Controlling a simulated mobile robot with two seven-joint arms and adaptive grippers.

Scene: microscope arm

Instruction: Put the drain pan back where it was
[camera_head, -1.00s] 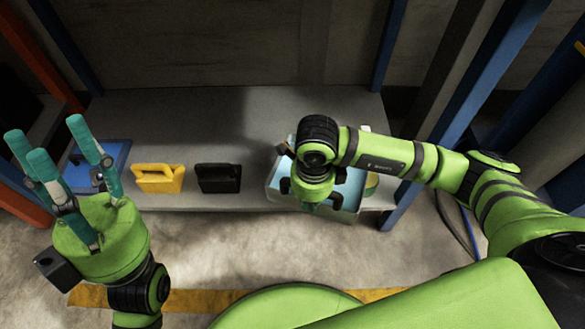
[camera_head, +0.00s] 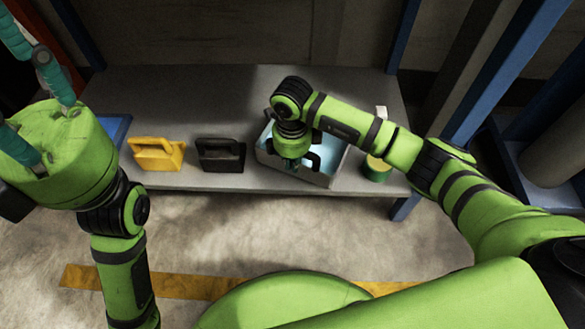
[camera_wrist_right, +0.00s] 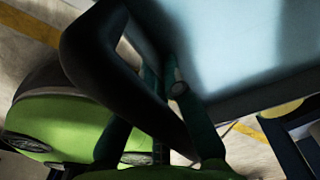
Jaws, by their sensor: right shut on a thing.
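The drain pan is a grey box with a light-blue inside (camera_head: 328,157), at the right part of the low shelf near its front edge. My right gripper (camera_head: 293,160) comes down over its left half, fingertips mostly hidden below the palm. In the right wrist view a dark curved handle (camera_wrist_right: 92,60) runs between the teal fingers of my right gripper (camera_wrist_right: 178,110), which is shut on it, beside the pan's pale-blue surface (camera_wrist_right: 240,45). I cannot tell whether the pan rests fully on the shelf. My left gripper (camera_head: 40,100) is open and empty at the left, partly cut off.
The grey shelf (camera_head: 220,100) also bears a yellow handled item (camera_head: 157,155), a black handled item (camera_head: 220,156), a blue tray (camera_head: 115,128) and a green-yellow can (camera_head: 376,170) right of the pan. Blue posts (camera_head: 402,35) flank it. Shelf space behind is clear.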

